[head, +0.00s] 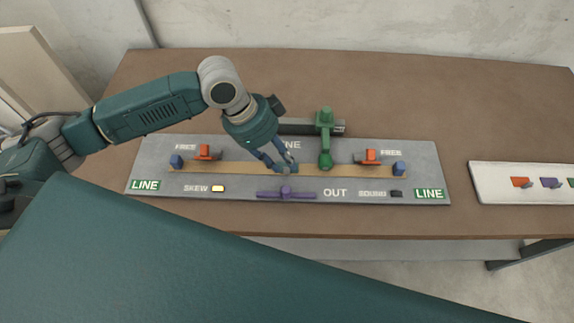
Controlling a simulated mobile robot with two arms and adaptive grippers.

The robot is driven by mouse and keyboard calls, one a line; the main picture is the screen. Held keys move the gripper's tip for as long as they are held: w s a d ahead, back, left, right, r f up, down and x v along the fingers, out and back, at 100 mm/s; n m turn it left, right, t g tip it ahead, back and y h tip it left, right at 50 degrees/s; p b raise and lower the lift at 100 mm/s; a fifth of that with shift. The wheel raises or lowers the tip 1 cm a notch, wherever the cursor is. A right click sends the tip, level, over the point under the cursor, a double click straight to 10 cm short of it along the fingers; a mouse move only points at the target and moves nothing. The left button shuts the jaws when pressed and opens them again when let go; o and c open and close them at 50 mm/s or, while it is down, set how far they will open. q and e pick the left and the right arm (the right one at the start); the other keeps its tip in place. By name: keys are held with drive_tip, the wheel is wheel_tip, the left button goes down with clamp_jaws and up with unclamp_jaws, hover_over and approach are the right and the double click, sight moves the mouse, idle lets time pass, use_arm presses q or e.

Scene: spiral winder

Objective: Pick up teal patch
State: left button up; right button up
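My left gripper (284,165) reaches down from the left over the middle of the tan strip (222,168) on the grey board. Its fingertips are at the strip, just above the purple part (285,193) in the picture. I cannot make out a separate teal patch; anything teal at the fingertips blends with the blue-grey fingers. The finger gap is too small to judge whether the gripper is open, shut or holding something. My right gripper is not in view.
The grey board (160,190) carries a green upright arm (325,140) just right of my gripper, orange parts (207,153) (371,156) and blue end blocks (176,161) (399,169). A white tray (495,189) stands right. The brown table (450,100) is clear behind.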

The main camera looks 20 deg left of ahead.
sight(288, 168)
use_arm(q)
drive_tip(key=x, duration=0.3)
drive_tip(key=shift+c, duration=0.8)
drive_tip(key=c, duration=0.4)
clamp_jaws()
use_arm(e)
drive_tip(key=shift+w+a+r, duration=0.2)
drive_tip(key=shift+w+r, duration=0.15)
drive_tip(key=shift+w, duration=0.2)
